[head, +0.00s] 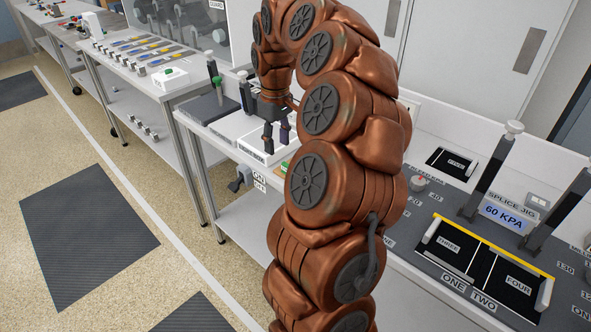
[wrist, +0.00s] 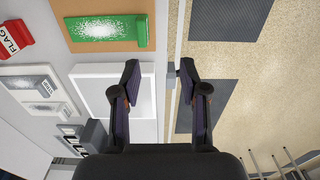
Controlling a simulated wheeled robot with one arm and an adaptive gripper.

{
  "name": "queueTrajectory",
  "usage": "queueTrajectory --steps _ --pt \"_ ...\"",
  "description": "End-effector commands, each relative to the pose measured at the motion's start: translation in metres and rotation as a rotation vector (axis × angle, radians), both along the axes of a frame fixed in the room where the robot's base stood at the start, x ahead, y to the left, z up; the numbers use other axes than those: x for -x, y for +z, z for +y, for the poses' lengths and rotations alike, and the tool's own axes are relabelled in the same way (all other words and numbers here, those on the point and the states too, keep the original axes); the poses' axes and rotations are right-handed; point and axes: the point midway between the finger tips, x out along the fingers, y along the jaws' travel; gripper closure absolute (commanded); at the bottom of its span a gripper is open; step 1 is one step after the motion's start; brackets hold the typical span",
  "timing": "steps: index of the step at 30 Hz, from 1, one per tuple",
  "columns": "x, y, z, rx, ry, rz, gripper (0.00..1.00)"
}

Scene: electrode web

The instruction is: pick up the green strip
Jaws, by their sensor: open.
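In the wrist view, the green strip (wrist: 128,30) lies flat on a brown board (wrist: 78,8) at the top left. Its left part carries a white speckled patch, and its right end is plain green with a rolled or raised look. My gripper (wrist: 160,74) is open and empty, with the strip beyond its fingertips and to the left. In the head view my gripper (head: 275,138) is above the white light box (head: 247,152). A small green bit (head: 284,167) shows beside my arm there; the rest is hidden.
A red FLAG piece (wrist: 14,38) lies left of the board. The splice jig (head: 440,264) with upright posts stands right of my arm. A side bench (head: 170,85) holds several strips and a white block with a green top. Open floor lies left of the benches.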

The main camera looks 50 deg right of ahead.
Motion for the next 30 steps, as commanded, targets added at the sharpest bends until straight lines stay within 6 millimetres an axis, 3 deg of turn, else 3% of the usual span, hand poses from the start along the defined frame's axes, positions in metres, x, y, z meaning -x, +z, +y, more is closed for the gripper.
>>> queueTrajectory --steps 3,7,23,30 --pt "0.003 -0.008 -0.024 0.006 -0.029 0.003 0.56" --pt "0.005 -0.014 -0.034 0.009 -0.041 0.008 0.56" --pt "0.004 -0.049 -0.029 0.007 -0.038 0.012 0.56" --pt "0.001 -0.080 -0.025 0.007 -0.039 0.011 0.56"
